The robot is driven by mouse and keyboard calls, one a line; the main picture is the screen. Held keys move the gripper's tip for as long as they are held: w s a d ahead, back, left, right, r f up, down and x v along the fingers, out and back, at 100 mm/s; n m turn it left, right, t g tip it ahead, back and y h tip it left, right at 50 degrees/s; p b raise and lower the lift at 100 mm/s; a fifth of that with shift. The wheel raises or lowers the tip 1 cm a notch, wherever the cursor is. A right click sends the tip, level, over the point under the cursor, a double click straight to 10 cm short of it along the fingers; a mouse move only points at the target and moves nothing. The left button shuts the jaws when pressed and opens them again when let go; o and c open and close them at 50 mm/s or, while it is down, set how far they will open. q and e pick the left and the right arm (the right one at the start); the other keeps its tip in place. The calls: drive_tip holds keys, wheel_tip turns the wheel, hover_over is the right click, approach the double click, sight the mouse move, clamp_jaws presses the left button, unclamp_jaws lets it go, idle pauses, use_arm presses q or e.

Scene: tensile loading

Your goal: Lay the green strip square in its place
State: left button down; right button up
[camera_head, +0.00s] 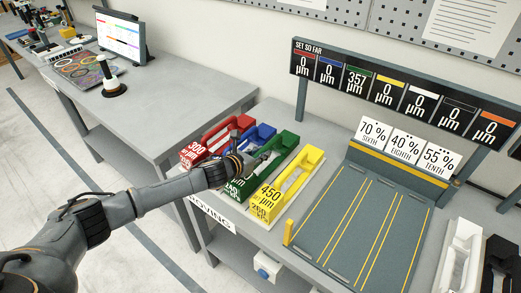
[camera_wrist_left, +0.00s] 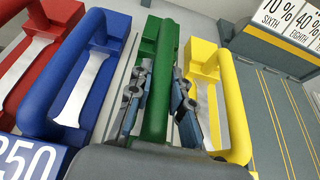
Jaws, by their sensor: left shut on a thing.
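The green strip (camera_head: 284,143) sits between the blue and yellow pieces in the row on the left bench, and my gripper covers part of it. My left gripper (camera_head: 243,160) is shut on it. In the left wrist view the fingers (camera_wrist_left: 160,84) lie on both sides of the long green bar (camera_wrist_left: 156,113). I cannot tell whether the strip is lifted off its support. The grey bed (camera_head: 335,222) with yellow lines lies to the right and shows no strip on it. My right gripper is not in view.
Red (camera_head: 203,143), blue (camera_head: 258,133) and yellow (camera_head: 300,172) pieces flank the green one closely. A display rail (camera_head: 400,88) stands behind the bed; its green cell reads 357 µm. Percent cards (camera_head: 406,146) stand at the bed's back. A white holder (camera_head: 461,253) is at right.

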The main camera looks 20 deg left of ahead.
use_arm(q)
drive_tip(key=shift+f, duration=0.45)
drive_tip(key=shift+f, duration=0.1)
drive_tip(key=shift+f+b, duration=0.15)
drive_tip(key=shift+b, duration=0.15)
drive_tip(key=c, duration=1.2)
unclamp_jaws()
drive_tip(key=shift+o, duration=0.3)
drive_tip(key=shift+s+f, duration=0.1)
drive_tip(key=shift+f, duration=0.05)
drive_tip(key=v, duration=1.2)
